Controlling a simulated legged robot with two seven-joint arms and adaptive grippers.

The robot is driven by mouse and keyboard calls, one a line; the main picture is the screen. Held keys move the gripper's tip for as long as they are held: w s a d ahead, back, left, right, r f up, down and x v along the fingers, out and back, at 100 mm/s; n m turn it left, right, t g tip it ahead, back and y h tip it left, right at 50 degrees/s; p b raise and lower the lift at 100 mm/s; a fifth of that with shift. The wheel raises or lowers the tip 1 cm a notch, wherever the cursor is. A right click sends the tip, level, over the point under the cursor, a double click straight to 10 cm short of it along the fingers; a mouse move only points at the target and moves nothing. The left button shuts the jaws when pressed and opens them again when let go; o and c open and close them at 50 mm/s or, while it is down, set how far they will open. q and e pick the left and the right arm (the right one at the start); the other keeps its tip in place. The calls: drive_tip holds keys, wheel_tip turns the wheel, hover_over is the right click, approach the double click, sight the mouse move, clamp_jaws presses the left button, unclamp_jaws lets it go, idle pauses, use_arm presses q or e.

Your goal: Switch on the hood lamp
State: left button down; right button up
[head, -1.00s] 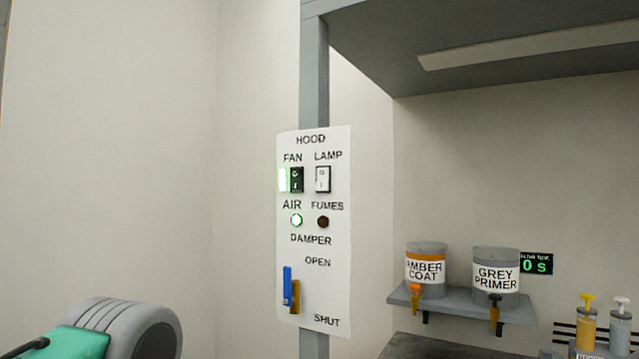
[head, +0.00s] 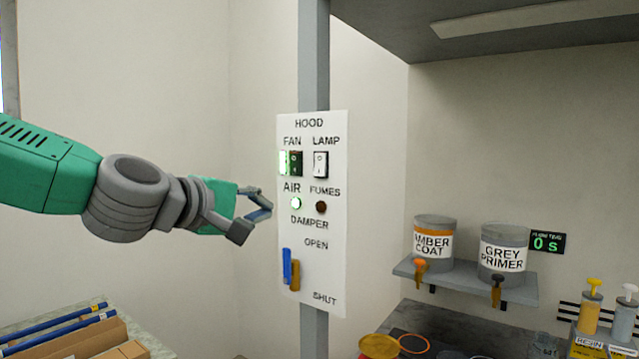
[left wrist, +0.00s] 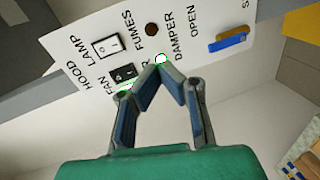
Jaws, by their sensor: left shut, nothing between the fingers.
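The white hood panel (head: 338,225) hangs on a grey post. Its LAMP switch (head: 320,164) is a white rocker at the upper right, also visible in the left wrist view (left wrist: 106,46). The FAN switch (head: 296,163) is a dark rocker beside a glowing green strip, left of the LAMP switch. My left gripper (head: 258,220) is just left of the panel, lower than both switches. In the left wrist view its fingertips (left wrist: 161,68) are together and empty, over the AIR light and FAN switch area. My right gripper is out of view.
The green AIR light (head: 295,203) is lit; the FUMES light (head: 321,207) is dark. A blue damper handle (head: 287,266) sits low on the panel. A shelf (head: 518,292) with two paint cans is at right. A carton (head: 85,341) with blue rods is lower left.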

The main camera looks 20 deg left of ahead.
use_arm(q)
wheel_tip(320, 180, up, 6)
drive_tip(key=t, duration=0.1)
drive_tip(key=shift+s+d+r+n+h, duration=0.25)
drive_tip(key=shift+s+d+n+h, duration=0.05)
drive_tip(key=shift+s+d+n, duration=0.1)
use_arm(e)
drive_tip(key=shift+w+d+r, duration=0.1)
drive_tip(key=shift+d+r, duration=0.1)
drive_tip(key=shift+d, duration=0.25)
use_arm(q)
drive_tip(key=shift+a, duration=0.1)
approach(318, 174)
drive_tip(key=x, duration=0.7)
drive_tip(key=shift+s+b, duration=0.1)
drive_tip(key=shift+b, duration=0.2)
drive_tip(key=shift+w, duration=0.6)
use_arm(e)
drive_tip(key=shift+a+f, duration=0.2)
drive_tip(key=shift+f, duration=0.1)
